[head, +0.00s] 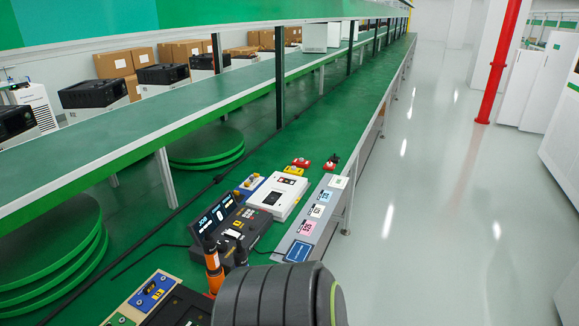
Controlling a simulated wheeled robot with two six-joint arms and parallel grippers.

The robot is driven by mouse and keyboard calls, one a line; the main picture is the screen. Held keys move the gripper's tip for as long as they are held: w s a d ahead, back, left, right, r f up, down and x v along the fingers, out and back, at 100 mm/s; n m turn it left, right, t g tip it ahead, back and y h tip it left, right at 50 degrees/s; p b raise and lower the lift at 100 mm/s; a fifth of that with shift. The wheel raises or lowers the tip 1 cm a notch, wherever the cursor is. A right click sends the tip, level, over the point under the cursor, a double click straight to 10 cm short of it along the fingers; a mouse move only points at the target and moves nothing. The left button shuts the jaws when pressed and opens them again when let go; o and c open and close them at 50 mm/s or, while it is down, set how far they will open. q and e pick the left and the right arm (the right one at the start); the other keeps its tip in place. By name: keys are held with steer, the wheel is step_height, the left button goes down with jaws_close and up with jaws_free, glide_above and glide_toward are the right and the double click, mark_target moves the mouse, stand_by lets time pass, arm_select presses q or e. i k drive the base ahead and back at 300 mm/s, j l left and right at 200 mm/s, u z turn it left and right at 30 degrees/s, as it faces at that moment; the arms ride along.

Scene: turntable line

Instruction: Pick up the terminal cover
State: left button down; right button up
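A white flat box-like piece (279,196) with a dark window lies on the green bench, right of a dark device. It may be the terminal cover, but I cannot tell for sure. The dark device (243,226) has a lit screen (215,212) at its left side. Neither gripper shows in the head view. A large dark rounded part fills the bottom centre, close to the camera, and hides the bench behind it.
An orange-handled tool (214,270) stands upright in front of the device. A grey strip with coloured tags (315,212) runs along the bench's right edge. Small red items (301,163) and a yellow block (293,170) lie behind. The bench farther back (345,110) is clear.

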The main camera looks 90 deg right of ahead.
mark_target(299, 171)
steer(key=z, duration=2.8)
steer(key=i+l, duration=0.2)
steer(key=l, duration=0.15)
